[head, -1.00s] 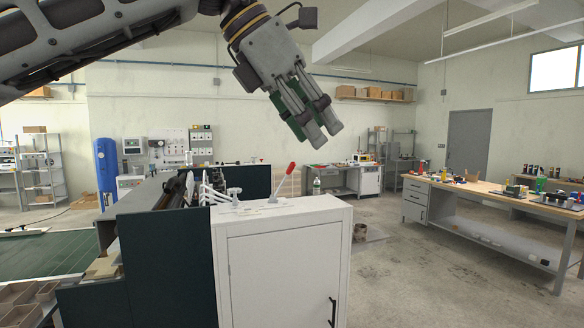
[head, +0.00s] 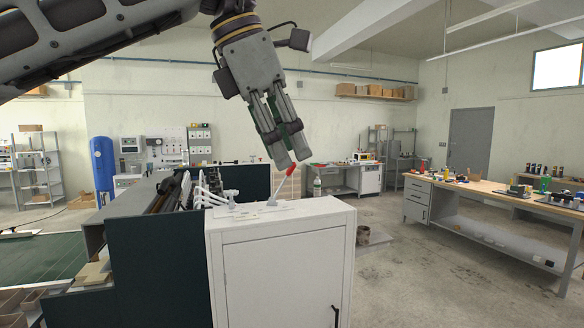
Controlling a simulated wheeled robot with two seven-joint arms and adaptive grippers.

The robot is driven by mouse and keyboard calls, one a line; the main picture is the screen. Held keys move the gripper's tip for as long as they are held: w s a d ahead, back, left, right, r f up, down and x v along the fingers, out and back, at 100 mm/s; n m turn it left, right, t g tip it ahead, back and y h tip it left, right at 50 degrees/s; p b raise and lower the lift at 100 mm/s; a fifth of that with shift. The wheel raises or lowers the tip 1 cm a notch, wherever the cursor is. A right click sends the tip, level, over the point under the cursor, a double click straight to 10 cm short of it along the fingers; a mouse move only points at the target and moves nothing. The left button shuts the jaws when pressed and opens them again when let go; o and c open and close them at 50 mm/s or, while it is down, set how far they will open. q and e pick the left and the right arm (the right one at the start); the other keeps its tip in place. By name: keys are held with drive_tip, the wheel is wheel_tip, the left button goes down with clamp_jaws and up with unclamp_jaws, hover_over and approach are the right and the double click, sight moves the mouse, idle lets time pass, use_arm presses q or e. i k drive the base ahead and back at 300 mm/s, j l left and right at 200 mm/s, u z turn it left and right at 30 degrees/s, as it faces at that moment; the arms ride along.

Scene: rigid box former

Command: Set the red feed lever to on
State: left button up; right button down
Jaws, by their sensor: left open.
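The red feed lever has a red grip (head: 291,168) on a thin metal rod, which rises from the top of the white cabinet (head: 280,270) and leans up to the right. My left gripper (head: 293,163) comes down from above with its fingertips at the red grip, partly covering it. The gripper is open. Whether the fingers touch the grip or stand in front of it, I cannot tell. My right gripper is not in view.
White levers or fittings (head: 208,190) stand on the machine left of the red lever. A dark green panel (head: 165,265) flanks the cabinet. A workbench (head: 500,195) with tools stands at the right. The floor between is mostly clear.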

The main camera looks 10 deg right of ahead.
sight(290, 170)
drive_tip(key=i+l, duration=0.15)
drive_tip(key=i, duration=0.7)
drive_tip(key=i+l, duration=0.15)
drive_tip(key=i, duration=0.75)
